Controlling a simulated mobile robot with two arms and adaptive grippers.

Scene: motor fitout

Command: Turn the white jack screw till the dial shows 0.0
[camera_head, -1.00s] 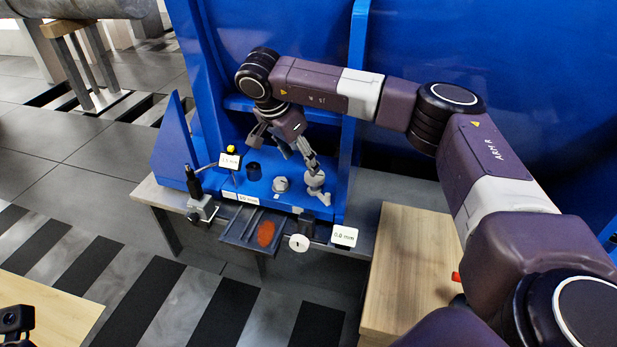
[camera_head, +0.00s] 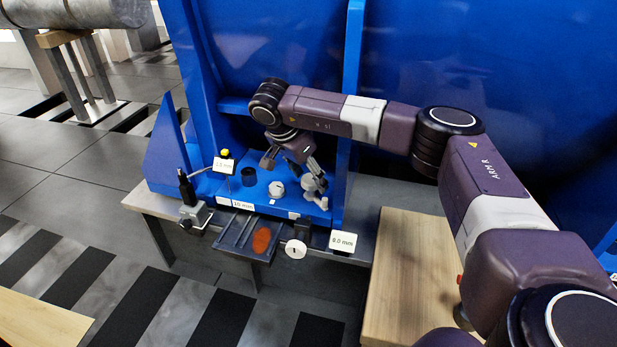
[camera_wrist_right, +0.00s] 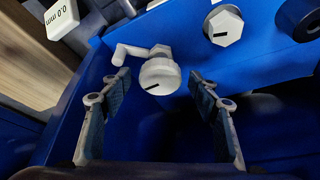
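Several white parts could be the jack screw. A round white knob with a crank-like arm and a black mark (camera_wrist_right: 160,75) shows in the right wrist view, on the blue base. A faceted white knob (camera_wrist_right: 224,26) with a black mark is beyond it; it also shows in the head view (camera_head: 276,189). A white disc (camera_head: 296,248) is at the front edge. My left gripper is out of view.
A second readout (camera_head: 224,165) stands on the left, its digits hard to read. A dark cylinder (camera_head: 249,176) stands beside the faceted knob. A dark slotted tray (camera_head: 232,233) with an orange patch juts from the front. A wooden top (camera_head: 410,275) is at the right.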

